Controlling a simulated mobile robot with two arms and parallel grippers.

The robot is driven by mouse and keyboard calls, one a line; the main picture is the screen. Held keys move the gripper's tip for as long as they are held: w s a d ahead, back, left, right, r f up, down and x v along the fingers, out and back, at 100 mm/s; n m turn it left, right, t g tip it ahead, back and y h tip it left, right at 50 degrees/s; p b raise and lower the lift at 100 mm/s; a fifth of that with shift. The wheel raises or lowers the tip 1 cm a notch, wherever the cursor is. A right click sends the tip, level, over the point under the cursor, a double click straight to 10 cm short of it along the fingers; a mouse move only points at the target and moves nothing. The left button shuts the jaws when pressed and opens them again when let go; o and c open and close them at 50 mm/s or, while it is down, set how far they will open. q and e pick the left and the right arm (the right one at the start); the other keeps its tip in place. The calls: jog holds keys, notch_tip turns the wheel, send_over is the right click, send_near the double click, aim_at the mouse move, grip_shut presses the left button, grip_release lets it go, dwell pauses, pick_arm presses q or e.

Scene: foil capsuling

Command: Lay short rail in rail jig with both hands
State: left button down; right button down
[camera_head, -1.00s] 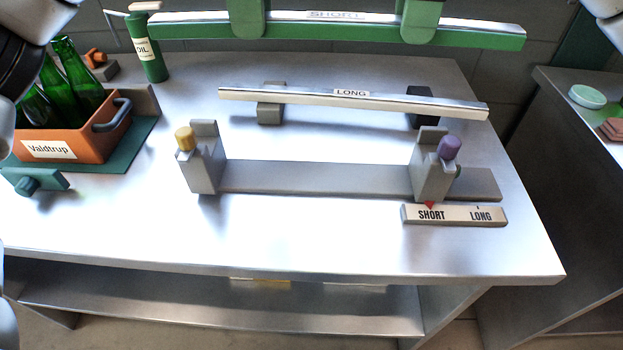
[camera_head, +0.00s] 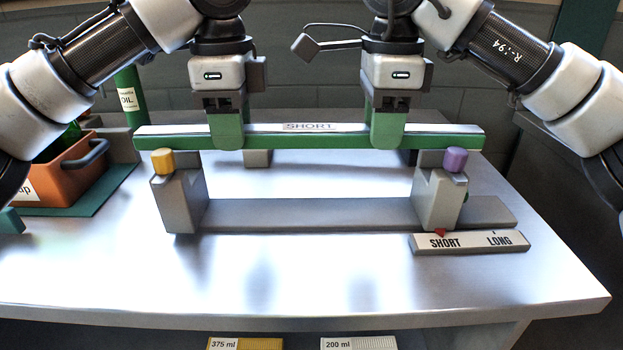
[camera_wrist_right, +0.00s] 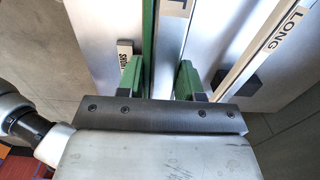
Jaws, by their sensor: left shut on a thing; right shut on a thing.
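The short rail (camera_head: 310,137), a long green bar with a pale top labelled SHORT, is level above the bench. My left gripper (camera_head: 228,130) is shut on its left part and my right gripper (camera_head: 389,130) on its right part. In the right wrist view the rail (camera_wrist_right: 149,40) runs between my right gripper's green fingers (camera_wrist_right: 160,78). The rail jig (camera_head: 310,213) is a grey base with a yellow-knobbed left post (camera_head: 178,200) and a purple-knobbed right post (camera_head: 437,198). The rail ends overlap the post tops, behind the knobs; I cannot tell whether they touch.
The LONG rail (camera_wrist_right: 262,48) lies behind, mostly hidden in the head view; one stand (camera_head: 258,158) shows. A SHORT/LONG scale (camera_head: 470,243) is at the jig's right front. An orange crate (camera_head: 70,172) stands left. The front bench is clear.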

pick_arm(q)
jog(key=shift+d+f, duration=0.1)
jog(key=shift+d, duration=0.05)
pick_arm(e)
jog(key=shift+a, duration=0.15)
